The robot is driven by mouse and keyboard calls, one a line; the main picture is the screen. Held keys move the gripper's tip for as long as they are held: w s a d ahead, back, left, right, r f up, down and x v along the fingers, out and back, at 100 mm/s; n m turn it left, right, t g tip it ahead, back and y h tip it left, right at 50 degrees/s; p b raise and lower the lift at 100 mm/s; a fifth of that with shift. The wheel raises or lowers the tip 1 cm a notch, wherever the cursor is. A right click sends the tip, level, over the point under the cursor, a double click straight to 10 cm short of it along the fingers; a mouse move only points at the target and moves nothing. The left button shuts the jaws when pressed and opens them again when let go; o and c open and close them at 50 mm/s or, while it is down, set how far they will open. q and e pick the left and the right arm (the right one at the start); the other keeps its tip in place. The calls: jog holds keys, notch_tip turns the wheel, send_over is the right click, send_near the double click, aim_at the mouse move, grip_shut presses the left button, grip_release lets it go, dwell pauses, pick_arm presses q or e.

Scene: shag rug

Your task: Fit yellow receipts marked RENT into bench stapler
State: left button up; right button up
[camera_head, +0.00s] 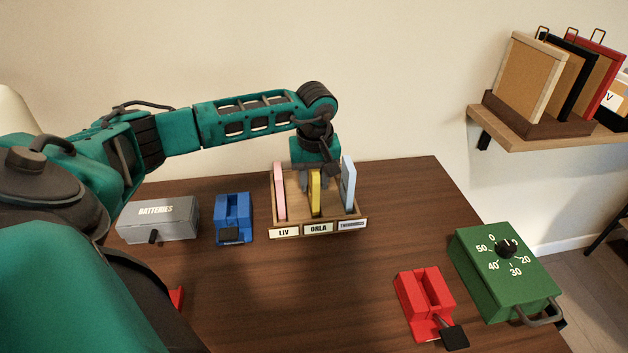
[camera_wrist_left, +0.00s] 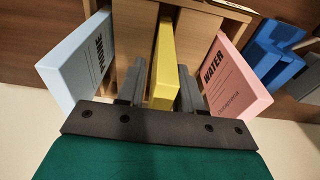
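A yellow receipt block (camera_head: 315,195) stands upright in the middle compartment of a wooden sorter (camera_head: 289,231), above the ORLA label; its own marking is not readable. The wrist view shows the yellow block (camera_wrist_left: 163,62) between my left gripper's (camera_wrist_left: 160,88) two grey fingers, with narrow gaps beside it. My left gripper (camera_head: 318,178) reaches down from above, open around the block. A blue slotted device (camera_head: 233,215) stands left of the sorter, and a red slotted device (camera_head: 424,298) with a black lever stands at front right. Which is the bench stapler I cannot tell. My right gripper is out of view.
A pink block (camera_wrist_left: 233,68) marked WATER and a pale blue block (camera_wrist_left: 82,62) flank the yellow one. A grey BATTERIES box (camera_head: 160,222) stands left, a green dial box (camera_head: 505,270) right. The table's middle front is clear. A wall shelf (camera_head: 540,135) holds frames.

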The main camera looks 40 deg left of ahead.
pick_arm(q)
grip_shut()
jog(key=shift+r, duration=0.15)
